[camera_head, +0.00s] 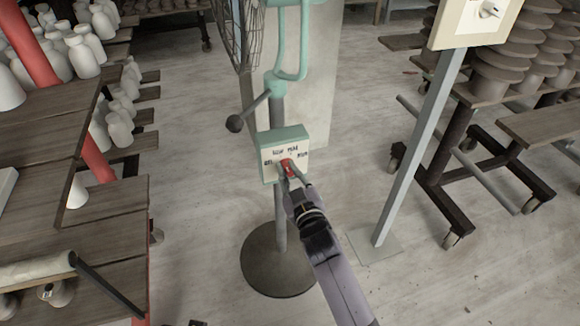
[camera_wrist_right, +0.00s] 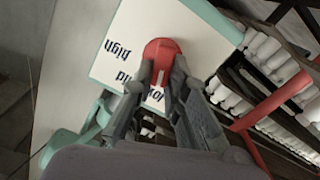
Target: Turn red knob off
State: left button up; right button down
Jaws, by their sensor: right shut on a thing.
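Lettering is printed around the knob. My right gripper (camera_head: 285,173) reaches in from below and is shut on the red knob. In the right wrist view the red knob (camera_wrist_right: 161,48) shows between the fingertips of my right gripper (camera_wrist_right: 162,75), with the words "low", "mid" and "high" partly readable beside it. The fingers hide part of the lettering. My left gripper is not in view.
A round dark base (camera_head: 262,278) carries the stand, and a lever with a dark ball (camera_head: 235,124) sticks out to its left. A grey post (camera_head: 418,150) with a switch panel (camera_head: 474,22) stands to the right. Wooden shelves with white bottles (camera_head: 84,57) are at left.

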jog(key=shift+a+n, duration=0.1)
jog(key=shift+n, duration=0.8)
jog(key=n, duration=0.2)
jog(key=shift+s+a+f+n+p, duration=0.1)
jog(key=shift+f+n+p, duration=0.05)
jog(key=shift+n+p, duration=0.25)
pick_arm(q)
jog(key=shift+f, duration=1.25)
pick_arm(e)
jog(key=shift+a+f+n, duration=0.1)
jog(key=shift+f+n, duration=0.1)
jog(key=shift+n, duration=2.4)
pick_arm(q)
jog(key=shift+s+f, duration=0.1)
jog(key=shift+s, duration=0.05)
pick_arm(e)
jog(key=c, duration=1.6)
grip_release()
